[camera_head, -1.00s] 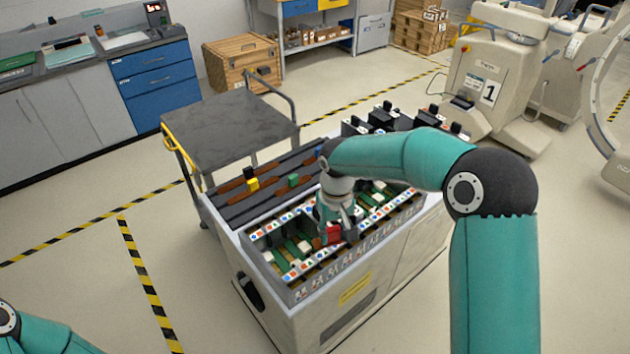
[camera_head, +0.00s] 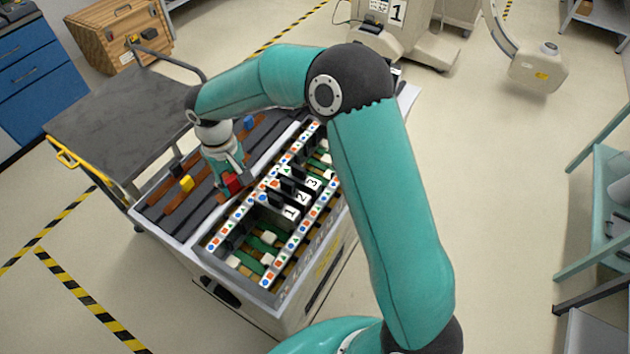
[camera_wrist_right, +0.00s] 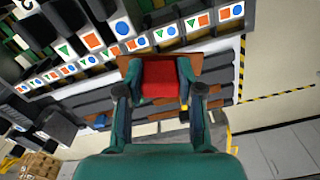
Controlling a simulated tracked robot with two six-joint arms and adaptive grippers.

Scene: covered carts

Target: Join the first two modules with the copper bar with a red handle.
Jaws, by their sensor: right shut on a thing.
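My right gripper (camera_head: 232,184) is shut on a red handle (camera_wrist_right: 160,78). In the right wrist view the brown copper bar (camera_wrist_right: 196,62) shows crosswise behind the handle. In the head view the gripper is above the inner edge of the dark bar rack, beside the bay. Whether the bar touches anything there I cannot tell. Module 1 (camera_head: 290,213), module 2 (camera_head: 302,198) and module 3 (camera_head: 313,183) stand in a row in the bay, dark with white numbered faces, to the right of the gripper. My left gripper is out of view.
Bars with a yellow handle (camera_head: 187,183) and a blue handle (camera_head: 248,122) lie in the rack. Symbol strips (camera_head: 268,283) edge the bay. A covered grey cart (camera_head: 115,115) adjoins at left, with a wooden crate (camera_head: 122,35) behind. My right arm hides the cart's far right end.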

